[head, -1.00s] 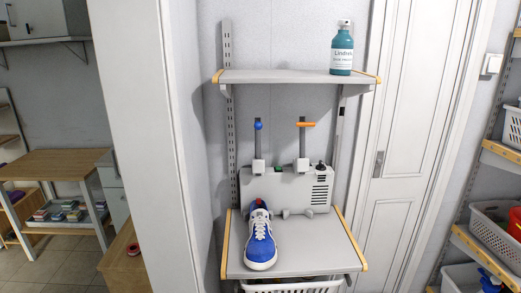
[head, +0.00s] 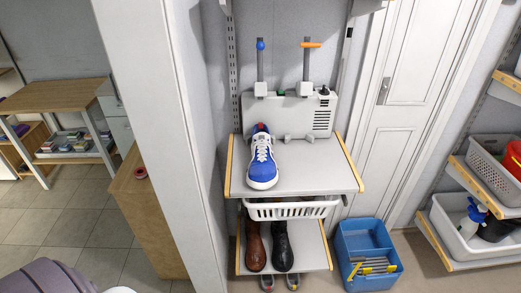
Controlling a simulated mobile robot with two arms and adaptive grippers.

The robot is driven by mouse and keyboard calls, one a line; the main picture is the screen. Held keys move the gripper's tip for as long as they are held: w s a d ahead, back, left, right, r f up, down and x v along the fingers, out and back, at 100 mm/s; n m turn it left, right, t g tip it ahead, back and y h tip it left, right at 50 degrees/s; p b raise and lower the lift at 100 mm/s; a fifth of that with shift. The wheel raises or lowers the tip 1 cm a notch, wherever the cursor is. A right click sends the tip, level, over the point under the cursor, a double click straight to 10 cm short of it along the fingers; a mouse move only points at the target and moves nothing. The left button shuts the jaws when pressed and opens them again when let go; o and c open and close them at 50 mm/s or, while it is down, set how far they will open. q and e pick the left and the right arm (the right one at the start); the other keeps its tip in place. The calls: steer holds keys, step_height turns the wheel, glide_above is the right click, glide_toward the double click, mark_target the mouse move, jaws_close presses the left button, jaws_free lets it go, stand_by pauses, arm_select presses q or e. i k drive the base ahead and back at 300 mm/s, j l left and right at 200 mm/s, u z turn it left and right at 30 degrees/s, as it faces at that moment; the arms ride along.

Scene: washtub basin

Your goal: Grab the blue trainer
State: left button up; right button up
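The blue trainer (head: 262,163) has white laces and a white toe edge. It stands upright on the left part of the grey shelf (head: 318,179), toe pointing toward me. Nothing touches it except the shelf beneath it. Neither of my grippers shows in the head view, so I cannot see whether they are open or shut.
A grey machine (head: 290,115) with two upright posts stands behind the trainer. Below are a white basket (head: 292,211), a brown shoe (head: 256,247) and a black shoe (head: 283,246). A blue bin (head: 367,240) stands on the floor. A wall edge (head: 165,150) rises left of the shelf.

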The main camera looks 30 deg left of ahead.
mark_target(262, 174)
steer(key=u, duration=0.35)
steer(key=i+l+u, duration=0.1)
steer(key=u, duration=0.25)
steer(key=l+u, duration=0.2)
steer(key=u, duration=0.15)
steer(key=i, duration=0.05)
